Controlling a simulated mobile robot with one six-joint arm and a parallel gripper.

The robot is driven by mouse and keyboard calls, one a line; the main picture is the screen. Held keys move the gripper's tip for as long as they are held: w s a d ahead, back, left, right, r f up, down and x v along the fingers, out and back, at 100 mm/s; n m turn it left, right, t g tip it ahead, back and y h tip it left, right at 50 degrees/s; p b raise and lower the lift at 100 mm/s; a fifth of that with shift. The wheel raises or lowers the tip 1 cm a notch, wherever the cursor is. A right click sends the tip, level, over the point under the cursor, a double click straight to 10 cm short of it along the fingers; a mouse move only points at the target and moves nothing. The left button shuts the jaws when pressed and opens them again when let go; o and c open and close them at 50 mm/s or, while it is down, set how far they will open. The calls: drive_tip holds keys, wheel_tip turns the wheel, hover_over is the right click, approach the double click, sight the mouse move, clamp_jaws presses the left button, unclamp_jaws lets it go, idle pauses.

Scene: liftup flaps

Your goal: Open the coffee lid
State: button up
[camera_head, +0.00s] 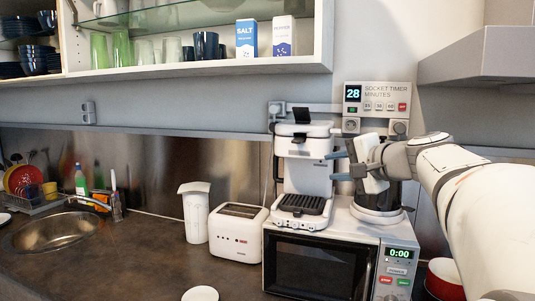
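The white coffee machine (303,177) stands on top of the microwave, with a dark drip grate at its front. A small dark flap (301,115) stands up at the top rear of the machine; I cannot tell for sure whether it is the coffee lid. My gripper (335,166) is just right of the machine's upper body, with its two blue-grey fingers apart, pointing left. Nothing shows between the fingers. I cannot tell whether a fingertip touches the machine. My gripper and wrist hide part of a second white appliance (377,208) behind them.
The microwave (320,265) supports both appliances. A white toaster (237,232) and a white jug (195,212) stand to the left. A shelf (200,73) with glasses and boxes hangs above. A socket timer (377,103) is on the wall. A range hood (480,60) is at upper right.

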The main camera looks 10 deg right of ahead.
drive_tip(key=w+d+r+m+t+b, duration=0.2)
drive_tip(key=d+r+t, duration=0.25)
drive_tip(key=d, duration=0.25)
drive_tip(key=r+p+x, duration=0.1)
drive_tip(key=p+x, duration=0.1)
drive_tip(key=x, duration=0.5)
drive_tip(key=shift+w+m+g+h, duration=0.2)
drive_tip(key=shift+m+g+h, duration=0.1)
drive_tip(key=shift+g, duration=0.05)
drive_tip(key=shift+d, duration=0.15)
drive_tip(key=shift+c, duration=0.4)
clamp_jaws()
